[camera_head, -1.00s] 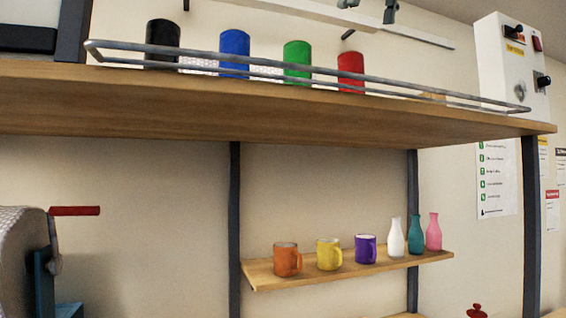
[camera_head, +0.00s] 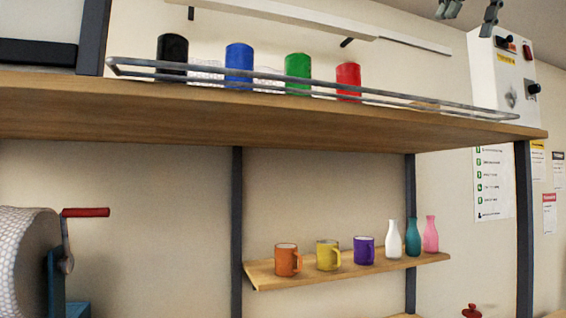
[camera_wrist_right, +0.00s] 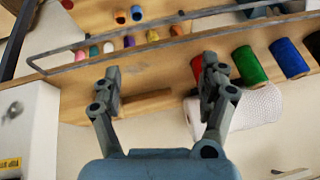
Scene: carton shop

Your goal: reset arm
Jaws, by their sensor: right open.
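My right gripper (camera_head: 468,12) shows at the top right edge of the head view, in front of the upper wall near the white control box. In the right wrist view the same gripper (camera_wrist_right: 162,78) has its two fingers spread wide, with nothing held between them. A wooden piece (camera_wrist_right: 146,103) shows behind the gap, on the shelf. My left gripper is not in view.
The upper shelf (camera_head: 250,110) has a metal rail (camera_head: 300,84) and holds black (camera_head: 172,53), blue (camera_head: 239,62), green (camera_head: 298,68) and red (camera_head: 348,77) cylinders. A white control box (camera_head: 503,80) stands at its right end. Mugs and bottles stand on the lower shelf (camera_head: 330,274).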

